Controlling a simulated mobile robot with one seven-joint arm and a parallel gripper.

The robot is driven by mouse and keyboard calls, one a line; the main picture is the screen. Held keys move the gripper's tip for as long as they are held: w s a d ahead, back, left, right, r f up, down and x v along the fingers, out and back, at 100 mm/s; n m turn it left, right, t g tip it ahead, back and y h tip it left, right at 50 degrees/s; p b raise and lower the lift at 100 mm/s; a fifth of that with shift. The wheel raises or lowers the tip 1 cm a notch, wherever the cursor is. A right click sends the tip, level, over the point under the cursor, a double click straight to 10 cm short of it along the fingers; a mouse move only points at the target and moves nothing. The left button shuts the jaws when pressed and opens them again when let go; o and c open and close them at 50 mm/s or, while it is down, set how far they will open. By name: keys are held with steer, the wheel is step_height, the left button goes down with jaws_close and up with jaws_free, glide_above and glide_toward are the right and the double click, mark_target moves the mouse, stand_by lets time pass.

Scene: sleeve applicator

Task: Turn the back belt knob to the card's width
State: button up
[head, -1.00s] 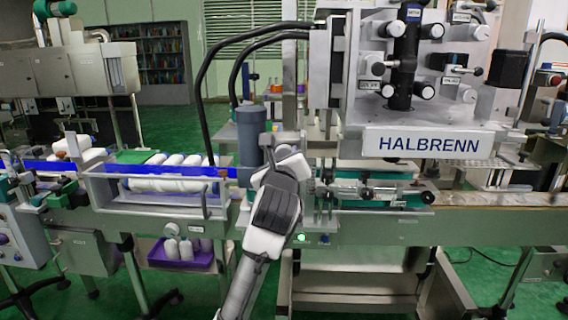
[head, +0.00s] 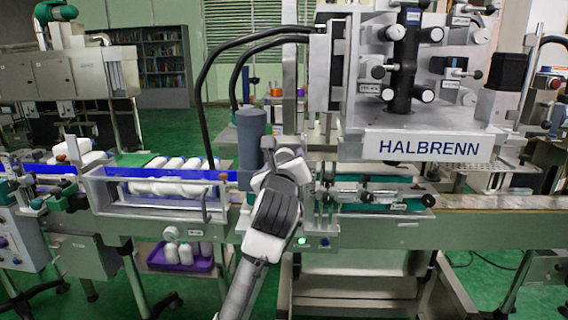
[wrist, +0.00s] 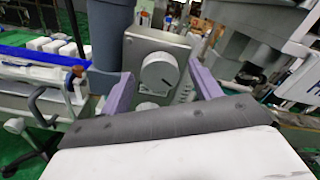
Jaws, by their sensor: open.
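In the wrist view, a pale round knob (wrist: 159,72) with a dark pointer line sits on the face of a grey box. A second pale knob (wrist: 146,106) shows below it, partly hidden by my gripper. I cannot tell from the labels which one is the back belt knob. My gripper (wrist: 160,68) is open, with one purple finger left and one right of the upper knob. The fingers appear apart from it. In the head view my arm's end hides the knobs. No width card can be made out.
A blue-grey cylinder (head: 251,140) stands close to the left of my arm's end. The HALBRENN labelling head (head: 428,146) overhangs on the right. White bottles (head: 176,180) lie behind a clear guard on the left.

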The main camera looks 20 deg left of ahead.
steer(key=shift+s, duration=0.1)
steer(key=b+v, duration=0.2)
steer(key=v, duration=1.1)
steer(key=shift+s, duration=0.3)
steer(key=shift+d+r, duration=0.1)
